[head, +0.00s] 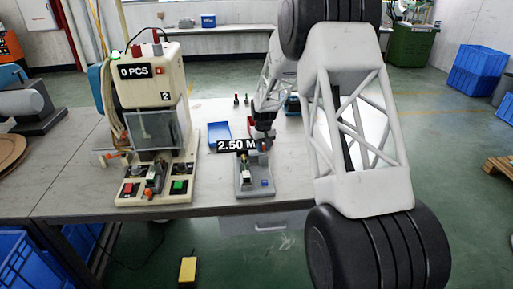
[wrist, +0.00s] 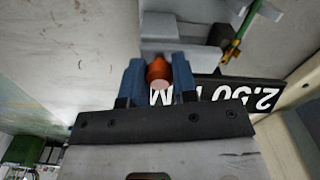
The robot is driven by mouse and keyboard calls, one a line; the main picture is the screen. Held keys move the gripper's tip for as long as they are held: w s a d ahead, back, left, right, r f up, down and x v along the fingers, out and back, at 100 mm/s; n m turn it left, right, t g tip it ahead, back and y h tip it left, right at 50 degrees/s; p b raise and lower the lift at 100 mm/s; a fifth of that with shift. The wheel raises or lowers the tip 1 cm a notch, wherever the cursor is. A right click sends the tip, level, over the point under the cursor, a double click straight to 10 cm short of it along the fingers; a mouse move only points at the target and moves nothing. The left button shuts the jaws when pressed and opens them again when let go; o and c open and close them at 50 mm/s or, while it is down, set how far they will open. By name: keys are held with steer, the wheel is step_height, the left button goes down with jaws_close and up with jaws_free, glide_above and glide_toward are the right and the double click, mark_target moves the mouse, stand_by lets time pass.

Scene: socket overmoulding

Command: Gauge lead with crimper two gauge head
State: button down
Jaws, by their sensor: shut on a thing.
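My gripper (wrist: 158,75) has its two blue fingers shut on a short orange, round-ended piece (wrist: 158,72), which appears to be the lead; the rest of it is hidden. In the head view my gripper (head: 263,137) is low over the table, at the upper right of the gauge head (head: 251,188). The gauge head is a small grey fixture with a black sign reading "2.50 M" (head: 237,146). The sign shows upside down in the wrist view (wrist: 225,91), just right of the fingers. Crimper two (head: 150,80) is the cream machine marked "2", with a "0 PCS" display.
A blue tray (head: 219,132) lies behind the gauge head. Small upright tools (head: 241,100) stand farther back. Bare table (head: 270,195) lies right of the gauge.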

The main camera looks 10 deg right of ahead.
steer(key=shift+d, duration=0.25)
steer(key=c, duration=0.9)
jaws_free()
steer(key=shift+r, duration=3.9)
